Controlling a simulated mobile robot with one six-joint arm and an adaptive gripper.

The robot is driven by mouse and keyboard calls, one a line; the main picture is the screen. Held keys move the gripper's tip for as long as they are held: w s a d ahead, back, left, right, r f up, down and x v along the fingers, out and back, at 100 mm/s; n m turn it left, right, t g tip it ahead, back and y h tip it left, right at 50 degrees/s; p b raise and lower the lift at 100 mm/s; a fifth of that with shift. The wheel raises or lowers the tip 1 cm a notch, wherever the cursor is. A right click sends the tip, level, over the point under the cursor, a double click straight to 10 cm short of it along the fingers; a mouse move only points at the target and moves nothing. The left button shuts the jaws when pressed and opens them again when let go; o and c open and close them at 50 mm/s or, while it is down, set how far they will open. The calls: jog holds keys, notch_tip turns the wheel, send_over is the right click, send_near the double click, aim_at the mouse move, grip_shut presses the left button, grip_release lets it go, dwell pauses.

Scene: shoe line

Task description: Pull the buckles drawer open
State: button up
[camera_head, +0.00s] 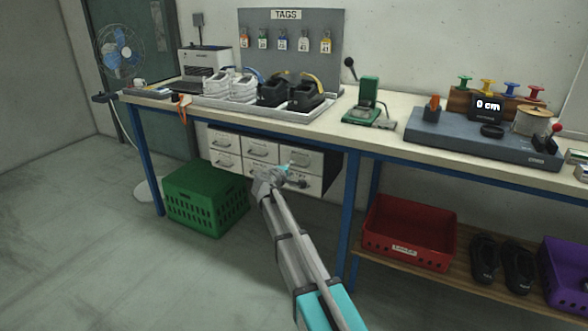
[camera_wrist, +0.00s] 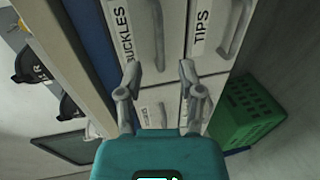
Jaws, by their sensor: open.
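The buckles drawer (camera_wrist: 127,38) is a white drawer front with a black-lettered label in the wrist view. It looks closed, and its grey bar handle (camera_wrist: 156,38) lies just beyond my fingertips. My gripper (camera_wrist: 159,69) is open and empty, its two fingers apart and pointing at the drawer fronts, not around the handle. In the head view my gripper (camera_head: 291,176) is in front of the right part of the white drawer unit (camera_head: 262,151) under the bench. The labels are too small to read there, and my arm hides part of the lower row.
The tips drawer (camera_wrist: 205,35) sits beside the buckles drawer in the wrist view. A green crate (camera_head: 205,200) stands on the floor at the unit's left. A blue bench leg (camera_head: 351,210) is to the right. The bench top (camera_head: 335,122) overhangs the drawers.

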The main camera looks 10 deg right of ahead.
aim_at(297, 165)
jog(key=shift+b+x, duration=0.5)
jog(key=shift+x, duration=2.4)
grip_shut()
